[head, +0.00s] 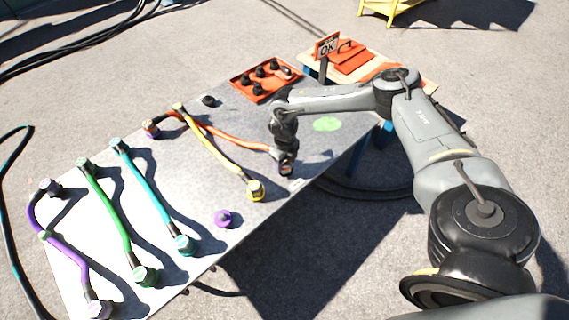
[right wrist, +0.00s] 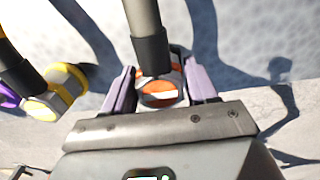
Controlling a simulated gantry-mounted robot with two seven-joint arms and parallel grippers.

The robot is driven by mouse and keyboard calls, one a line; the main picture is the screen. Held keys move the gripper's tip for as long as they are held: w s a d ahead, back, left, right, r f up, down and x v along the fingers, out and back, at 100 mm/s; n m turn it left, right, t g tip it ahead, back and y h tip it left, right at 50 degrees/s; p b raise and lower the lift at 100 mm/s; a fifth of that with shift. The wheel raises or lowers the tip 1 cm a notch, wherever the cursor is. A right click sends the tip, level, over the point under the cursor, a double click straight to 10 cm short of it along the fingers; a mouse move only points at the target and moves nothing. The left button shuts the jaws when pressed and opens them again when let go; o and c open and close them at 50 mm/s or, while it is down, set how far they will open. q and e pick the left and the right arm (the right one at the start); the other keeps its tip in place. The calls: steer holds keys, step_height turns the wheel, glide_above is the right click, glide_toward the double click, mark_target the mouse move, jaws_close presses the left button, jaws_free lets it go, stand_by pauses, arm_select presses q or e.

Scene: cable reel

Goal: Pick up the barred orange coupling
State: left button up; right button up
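The orange hose (head: 228,138) runs across the table to my right gripper (head: 285,172). In the right wrist view its end coupling (right wrist: 160,94) is orange with a pale bar across it. A black sleeve joins it to the hose. The purple fingers of my right gripper (right wrist: 161,84) stand close along both sides of the coupling. I see no clear gap, but cannot tell whether they grip it or whether it is off the table. The hose's other end (head: 151,128) lies at the table's far left. My left gripper is not in view.
The yellow hose's coupling (head: 255,190) lies just left of my right gripper, also in the wrist view (right wrist: 55,92). A loose purple piece (head: 223,218) sits near the front edge. Teal, green and purple hoses lie left. An orange tray (head: 250,94) stands at the back; a green patch (head: 327,124) is clear.

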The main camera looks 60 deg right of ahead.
steer(key=c, duration=0.7)
steer(key=shift+r, duration=0.2)
